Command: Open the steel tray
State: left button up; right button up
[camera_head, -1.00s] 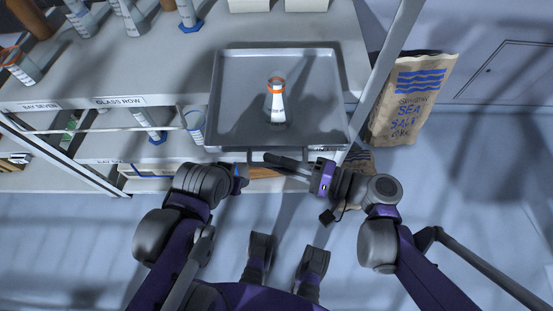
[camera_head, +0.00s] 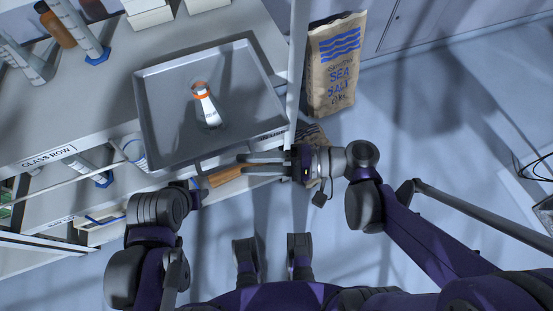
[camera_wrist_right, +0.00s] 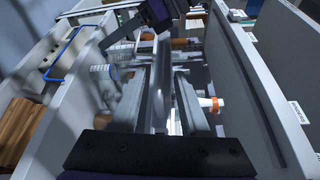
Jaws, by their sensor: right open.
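The steel tray (camera_head: 160,95) is a shallow grey rectangle at the bench front, with a white orange-collared flask (camera_head: 207,106) standing on it. My right gripper (camera_head: 238,164) is open at the tray's front edge, its fingers pointing left and spread apart. In the right wrist view, a grey metal strip (camera_wrist_right: 160,85) lies between the fingers. I cannot tell whether they touch it. My left gripper (camera_head: 196,186) is near the tray's front left corner. Its jaws are too small and hidden to read. The tray's handle is mostly hidden by the right gripper.
A sea salt sack (camera_head: 333,75) stands right of the bench post (camera_head: 297,60). Bottles and cylinders stand on the bench top at the upper left. Below the tray, a wooden piece (camera_head: 226,176) shows on a lower shelf. The floor to the right is mostly clear.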

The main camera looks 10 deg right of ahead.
jog(key=shift+s+d+r, duration=0.15)
jog(key=shift+d, duration=1.2)
jog(key=shift+s+d+r, duration=0.1)
jog(key=shift+s+d, duration=0.05)
jog(key=shift+d, duration=1.15)
pick_arm(q)
jog(key=shift+s, duration=0.1)
pick_arm(e)
jog(key=shift+s, duration=0.1)
